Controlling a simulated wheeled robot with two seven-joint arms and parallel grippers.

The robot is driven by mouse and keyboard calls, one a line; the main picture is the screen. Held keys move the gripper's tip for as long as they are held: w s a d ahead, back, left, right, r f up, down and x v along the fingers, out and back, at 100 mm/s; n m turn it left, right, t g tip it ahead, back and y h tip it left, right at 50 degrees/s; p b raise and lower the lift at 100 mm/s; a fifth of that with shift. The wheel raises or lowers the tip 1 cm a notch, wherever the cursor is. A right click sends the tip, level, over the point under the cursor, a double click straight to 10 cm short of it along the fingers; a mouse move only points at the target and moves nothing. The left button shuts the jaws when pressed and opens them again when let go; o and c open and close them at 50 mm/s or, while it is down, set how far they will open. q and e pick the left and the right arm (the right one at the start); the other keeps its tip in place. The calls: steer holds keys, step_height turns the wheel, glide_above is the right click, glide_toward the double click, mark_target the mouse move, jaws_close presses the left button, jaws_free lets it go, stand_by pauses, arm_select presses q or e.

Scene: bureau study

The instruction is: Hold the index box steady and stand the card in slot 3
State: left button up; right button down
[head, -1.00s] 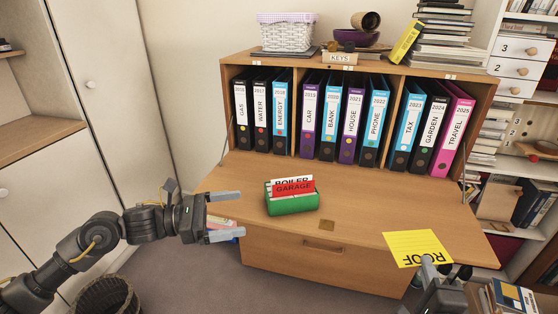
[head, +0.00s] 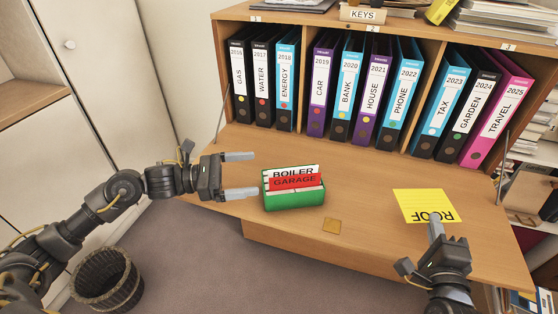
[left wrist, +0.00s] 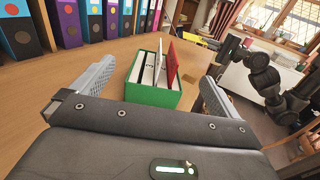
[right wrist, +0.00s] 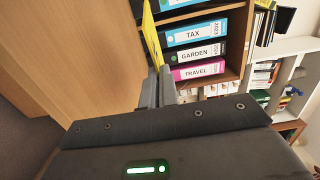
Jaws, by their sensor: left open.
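The green index box (head: 295,200) stands on the desk's writing surface. It holds upright cards: a white BOILER card (head: 294,170) behind a red GARAGE card (head: 295,182). My left gripper (head: 253,174) is open just left of the box. In the left wrist view the box (left wrist: 152,97) lies ahead, between the spread fingers. My right gripper (head: 434,226) is shut on the near edge of the yellow ROOF card (head: 422,203), whose lettering appears upside down. In the right wrist view the card (right wrist: 152,40) is seen nearly edge-on. The slot numbers are not readable.
A row of ring binders (head: 347,95) stands in the shelf behind the desk surface (head: 370,190). A wicker basket (head: 107,278) is on the floor at left. The surface between box and card is clear.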

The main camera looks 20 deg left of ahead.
mark_target(276, 185)
arm_select(q)
steer(key=f, duration=0.5)
steer(key=shift+d, duration=0.25)
arm_select(e)
steer(key=shift+r, duration=0.3)
arm_select(q)
steer(key=p+x, duration=0.1)
steer(key=x, duration=0.4)
steer(key=shift+w+d+p, duration=0.2)
steer(key=shift+d+p, duration=0.1)
steer(key=shift+p, duration=0.1)
arm_select(e)
steer(key=shift+d+r, duration=0.1)
steer(key=shift+r, duration=0.55)
arm_select(q)
steer(key=shift+w+d, duration=0.2)
steer(key=shift+d, duration=0.45)
arm_select(e)
steer(key=shift+r, duration=0.1)
arm_select(q)
steer(key=c, duration=1.2)
